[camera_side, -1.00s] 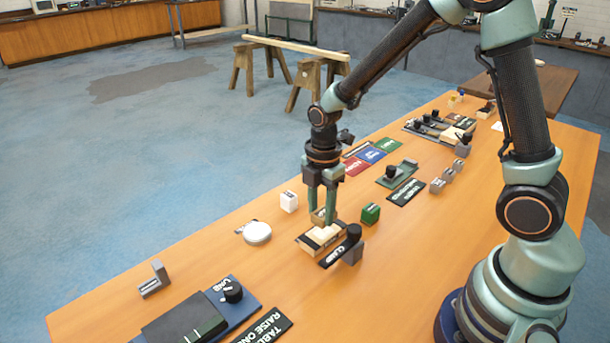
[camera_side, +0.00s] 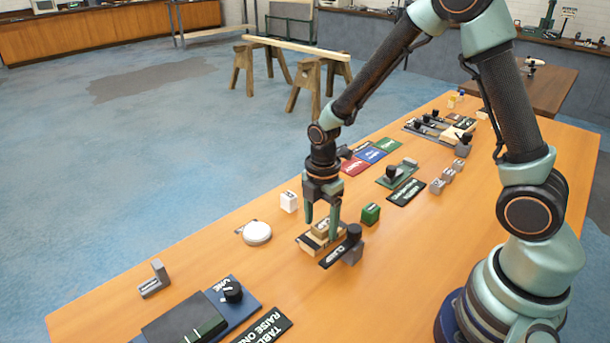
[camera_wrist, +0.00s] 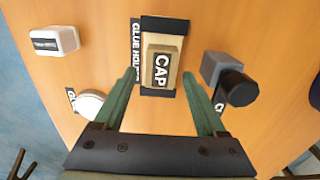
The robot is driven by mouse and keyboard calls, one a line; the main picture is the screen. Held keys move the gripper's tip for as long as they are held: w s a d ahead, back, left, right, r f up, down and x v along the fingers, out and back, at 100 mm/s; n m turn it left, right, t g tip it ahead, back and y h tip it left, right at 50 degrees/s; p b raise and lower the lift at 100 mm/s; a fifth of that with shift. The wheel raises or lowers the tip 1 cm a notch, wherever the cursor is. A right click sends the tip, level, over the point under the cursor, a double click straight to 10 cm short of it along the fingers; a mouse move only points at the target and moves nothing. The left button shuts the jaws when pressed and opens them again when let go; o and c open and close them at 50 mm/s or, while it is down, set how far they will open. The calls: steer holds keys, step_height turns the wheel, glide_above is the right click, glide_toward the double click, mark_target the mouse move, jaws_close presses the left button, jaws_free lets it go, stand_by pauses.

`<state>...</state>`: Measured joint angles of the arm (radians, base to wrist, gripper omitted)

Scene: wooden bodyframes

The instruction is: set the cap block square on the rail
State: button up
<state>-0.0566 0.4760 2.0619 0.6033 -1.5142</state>
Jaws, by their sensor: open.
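The cap block (camera_wrist: 161,72), a tan wooden block lettered CAP, rests on the pale wooden rail (camera_wrist: 165,27) in the wrist view. It looks roughly in line with the rail; a slight twist is hard to judge. The rail lies in a black-ended holder (camera_wrist: 157,93) beside a strip lettered GLUE HOLD. In the side view the cap block (camera_side: 324,228) sits low between my fingers. My gripper (camera_side: 322,230) is open, one finger on each side of the block. In the wrist view my fingertips (camera_wrist: 159,76) stand apart from the block with gaps on both sides.
A grey clamp with a black knob (camera_side: 354,240) stands close to the right of the holder. A green block (camera_side: 370,214), a white block (camera_side: 288,201) and a white round disc (camera_side: 257,233) are nearby.

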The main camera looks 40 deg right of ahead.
step_height(320, 180, up, 12)
step_height(320, 180, up, 6)
steer(key=f+m+t, duration=0.1)
steer(key=m+t, duration=0.1)
steer(key=m, duration=0.4)
glide_above(321, 226)
steer(key=s, duration=0.3)
steer(key=s+d+r+m+t, duration=0.2)
steer(key=s+r+m+t, duration=0.1)
steer(key=m, duration=0.9)
steer(key=shift+s+r+t, duration=0.3)
steer(key=shift+s+r, duration=0.5)
steer(key=shift+s, duration=0.4)
